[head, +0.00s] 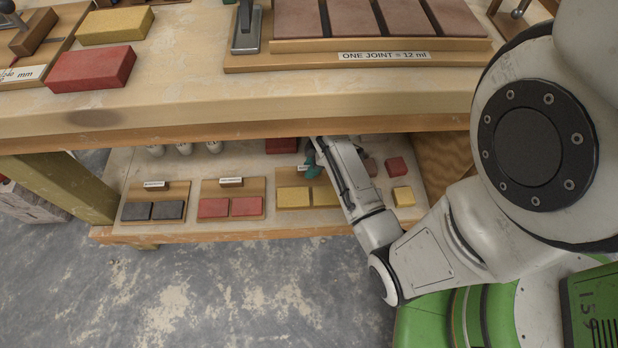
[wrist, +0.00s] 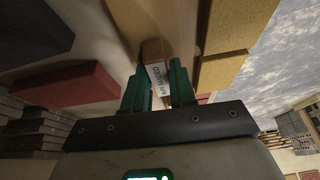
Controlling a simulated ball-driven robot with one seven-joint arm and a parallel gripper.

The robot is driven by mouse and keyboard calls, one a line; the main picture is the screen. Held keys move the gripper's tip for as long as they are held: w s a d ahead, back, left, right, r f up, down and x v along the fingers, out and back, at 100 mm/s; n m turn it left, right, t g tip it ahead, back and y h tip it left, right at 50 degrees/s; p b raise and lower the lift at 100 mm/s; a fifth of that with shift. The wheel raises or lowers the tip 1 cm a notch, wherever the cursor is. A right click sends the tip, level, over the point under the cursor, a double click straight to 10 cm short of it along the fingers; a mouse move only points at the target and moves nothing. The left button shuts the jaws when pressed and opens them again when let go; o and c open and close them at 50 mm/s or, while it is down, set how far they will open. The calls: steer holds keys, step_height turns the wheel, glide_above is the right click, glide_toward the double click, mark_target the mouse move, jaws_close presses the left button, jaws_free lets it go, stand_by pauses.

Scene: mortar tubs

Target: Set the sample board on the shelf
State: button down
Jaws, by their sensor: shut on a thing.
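The sample board (head: 283,187) with two yellow bricks is at the right end of a row of boards on the low shelf (head: 160,235). It looks flat, but I cannot tell whether it fully rests on the shelf. In the wrist view the bare wood of the board (wrist: 185,30) shows beside the yellow bricks. My gripper (head: 312,162) reaches in under the bench top, and its teal fingers (wrist: 160,85) are shut on the board's wooden handle block (wrist: 152,50), which carries a white label. My arm hides the board's right end in the head view.
A board with grey bricks (head: 152,194) and one with red bricks (head: 231,192) stand to the left. Loose red (head: 396,167) and yellow (head: 403,196) pieces lie to the right. The bench top (head: 200,100) overhangs the shelf closely. White pegs and a red brick (head: 282,145) are behind.

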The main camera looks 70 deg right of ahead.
steer(key=shift+f+b, duration=1)
steer(key=shift+f, duration=1.35)
steer(key=c, duration=0.9)
jaws_free()
steer(key=p+v, duration=0.5)
steer(key=v, duration=0.7)
